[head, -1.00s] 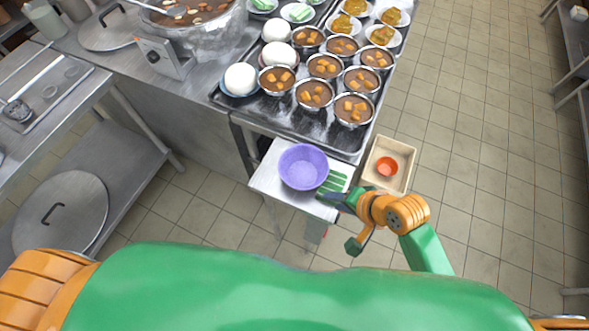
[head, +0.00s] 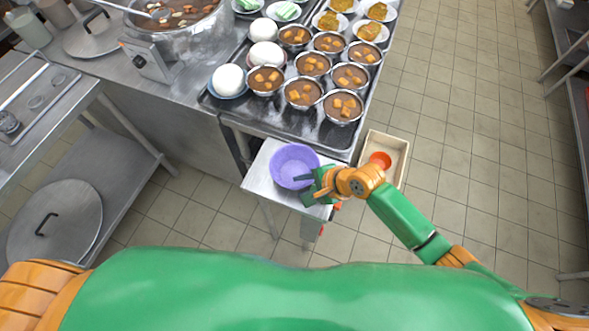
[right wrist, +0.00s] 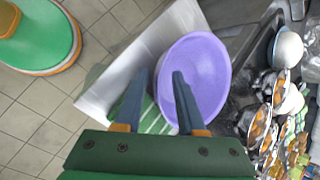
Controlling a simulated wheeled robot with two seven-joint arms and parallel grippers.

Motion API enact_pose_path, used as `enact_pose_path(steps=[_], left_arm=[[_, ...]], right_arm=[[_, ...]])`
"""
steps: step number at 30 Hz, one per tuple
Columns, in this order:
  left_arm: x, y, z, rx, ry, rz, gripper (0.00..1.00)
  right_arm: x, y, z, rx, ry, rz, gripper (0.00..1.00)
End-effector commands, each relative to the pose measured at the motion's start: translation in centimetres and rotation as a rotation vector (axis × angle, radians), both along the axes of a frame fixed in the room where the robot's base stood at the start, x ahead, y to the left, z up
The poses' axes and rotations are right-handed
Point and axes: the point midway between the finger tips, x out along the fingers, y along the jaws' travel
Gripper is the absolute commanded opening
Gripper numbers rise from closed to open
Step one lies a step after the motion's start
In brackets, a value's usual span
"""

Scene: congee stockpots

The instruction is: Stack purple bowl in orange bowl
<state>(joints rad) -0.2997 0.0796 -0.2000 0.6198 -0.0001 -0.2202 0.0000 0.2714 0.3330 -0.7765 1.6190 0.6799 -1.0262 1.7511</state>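The purple bowl (head: 293,162) stands upright on a small pale side table (head: 258,182). It also shows large in the right wrist view (right wrist: 210,75). The small orange bowl (head: 380,160) sits in a beige box (head: 402,163) to the right of that table. My right gripper (head: 304,187) is at the near right rim of the purple bowl. In the right wrist view its fingers (right wrist: 160,75) are apart, one over the bowl's inside and one outside the rim. Contact with the bowl cannot be told. My left gripper is out of view.
A green striped item (right wrist: 153,120) lies on the side table, partly hidden under my gripper. Behind stands a counter with a dark tray (head: 320,133) holding several filled metal bowls and white domes. Open tiled floor (head: 460,150) lies to the right.

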Motion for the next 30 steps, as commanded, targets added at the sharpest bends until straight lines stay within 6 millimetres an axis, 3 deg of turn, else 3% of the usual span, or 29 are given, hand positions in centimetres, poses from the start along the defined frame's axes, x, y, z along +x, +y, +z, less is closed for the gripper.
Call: enact_pose_path(steps=[4, 8, 30], left_arm=[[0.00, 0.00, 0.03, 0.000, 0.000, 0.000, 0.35], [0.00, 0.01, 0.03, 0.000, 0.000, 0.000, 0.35], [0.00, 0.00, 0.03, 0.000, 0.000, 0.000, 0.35]], right_arm=[[0.00, -0.04, 0.05, 0.000, 0.000, 0.000, 0.36], [-0.01, -0.05, 0.05, -0.001, 0.000, 0.000, 0.01], [-0.02, -0.08, 0.04, -0.001, 0.000, 0.000, 0.00]])
